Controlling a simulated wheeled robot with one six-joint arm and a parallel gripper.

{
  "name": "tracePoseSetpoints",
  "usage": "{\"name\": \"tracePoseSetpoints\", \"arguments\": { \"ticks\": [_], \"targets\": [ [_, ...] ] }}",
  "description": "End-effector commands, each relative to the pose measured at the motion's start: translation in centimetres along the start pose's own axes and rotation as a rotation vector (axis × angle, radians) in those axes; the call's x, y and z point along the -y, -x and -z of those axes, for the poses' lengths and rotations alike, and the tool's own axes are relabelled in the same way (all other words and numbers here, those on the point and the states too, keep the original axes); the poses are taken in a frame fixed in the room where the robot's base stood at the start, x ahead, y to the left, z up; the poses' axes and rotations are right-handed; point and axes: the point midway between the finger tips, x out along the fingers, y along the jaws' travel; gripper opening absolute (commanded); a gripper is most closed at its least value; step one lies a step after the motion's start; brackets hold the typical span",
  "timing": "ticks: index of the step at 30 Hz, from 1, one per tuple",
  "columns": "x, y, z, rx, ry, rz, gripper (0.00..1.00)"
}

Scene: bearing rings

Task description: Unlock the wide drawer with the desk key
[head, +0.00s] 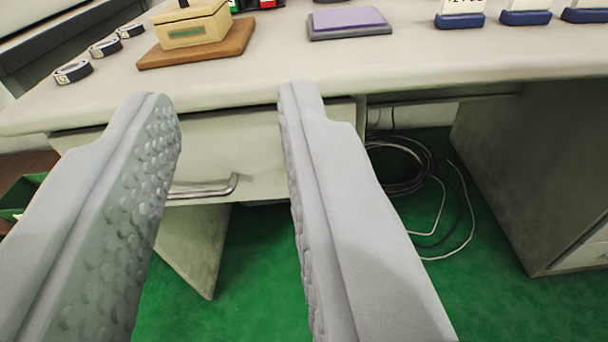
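My gripper (228,97) is open, with its two grey, bumpy fingers wide apart and nothing visible between them. Behind them, under the desk top, is a pale drawer front (235,148) with a metal bar handle (212,188). The fingers hide parts of this drawer at both sides. It looks shut or nearly so. I cannot tell whether it is the wide drawer. I see no keyhole and no desk key.
The desk top (440,65) holds a cream box (190,28) on a wooden base, a purple pad (348,22), several rings (73,72) at left and blue-based card stands (460,18) at right. Cables (400,165) lie below on the green floor. A desk pedestal (540,150) stands right.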

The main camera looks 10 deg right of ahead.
Motion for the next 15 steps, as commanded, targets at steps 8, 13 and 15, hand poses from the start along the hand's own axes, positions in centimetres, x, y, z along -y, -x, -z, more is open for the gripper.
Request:
{"name": "tracePoseSetpoints", "arguments": {
  "ticks": [8, 13, 15],
  "targets": [
    [-0.5, -2.5, -8.0, -0.002, 0.032, -0.057, 0.28],
    [-0.9, -3.3, -12.6, -0.010, 0.059, -0.094, 0.28],
    [-1.1, -3.5, -14.4, -0.013, 0.072, -0.107, 0.28]
  ]
}}
